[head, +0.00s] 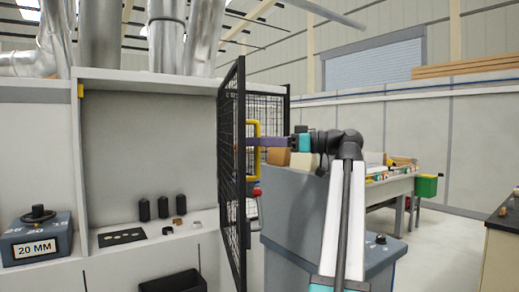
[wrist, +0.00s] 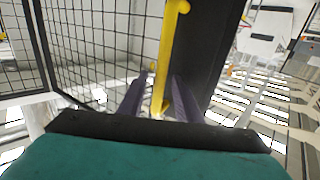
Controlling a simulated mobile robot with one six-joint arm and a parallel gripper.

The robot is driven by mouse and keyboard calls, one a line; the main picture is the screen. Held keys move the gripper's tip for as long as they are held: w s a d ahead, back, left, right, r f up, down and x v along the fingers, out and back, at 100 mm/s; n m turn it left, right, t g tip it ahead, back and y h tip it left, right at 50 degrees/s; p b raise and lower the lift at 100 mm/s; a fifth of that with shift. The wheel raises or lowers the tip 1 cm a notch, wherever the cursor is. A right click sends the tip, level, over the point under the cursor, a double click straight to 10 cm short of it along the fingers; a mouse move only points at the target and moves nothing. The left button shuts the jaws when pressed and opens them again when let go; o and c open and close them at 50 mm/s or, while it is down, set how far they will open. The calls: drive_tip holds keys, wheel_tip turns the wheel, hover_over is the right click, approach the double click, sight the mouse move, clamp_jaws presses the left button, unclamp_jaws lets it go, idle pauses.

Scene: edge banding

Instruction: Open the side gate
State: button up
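The side gate (head: 231,160) is a black-framed mesh panel, seen nearly edge-on in the middle of the head view. A yellow upright handle (head: 257,128) is on its right side; it also shows in the wrist view (wrist: 168,55). My gripper (head: 255,141) reaches in from the right at handle height. In the wrist view its two purple fingers (wrist: 159,80) stand apart on either side of the handle, with a visible gap to the left finger. The right finger is close to the handle; I cannot tell whether it touches. A small red part (head: 257,191) sits below the handle.
A second mesh panel (head: 276,100) stands behind the gate. A grey cabinet (head: 290,210) is right of the gate, under my arm. On the left are a pale recess with several black cylinders (head: 144,210) and a box marked 20 MM (head: 35,245). Open floor lies at right.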

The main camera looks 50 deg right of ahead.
drive_tip(key=shift+d+r, duration=0.1)
drive_tip(key=shift+r, duration=0.3)
drive_tip(key=s+a+r, duration=0.1)
drive_tip(key=s+a, duration=1)
drive_tip(key=a, duration=0.1)
drive_tip(key=shift+r+b, duration=0.3)
drive_tip(key=shift+r, duration=0.05)
drive_tip(key=shift+d, duration=0.1)
drive_tip(key=shift+c, duration=0.3)
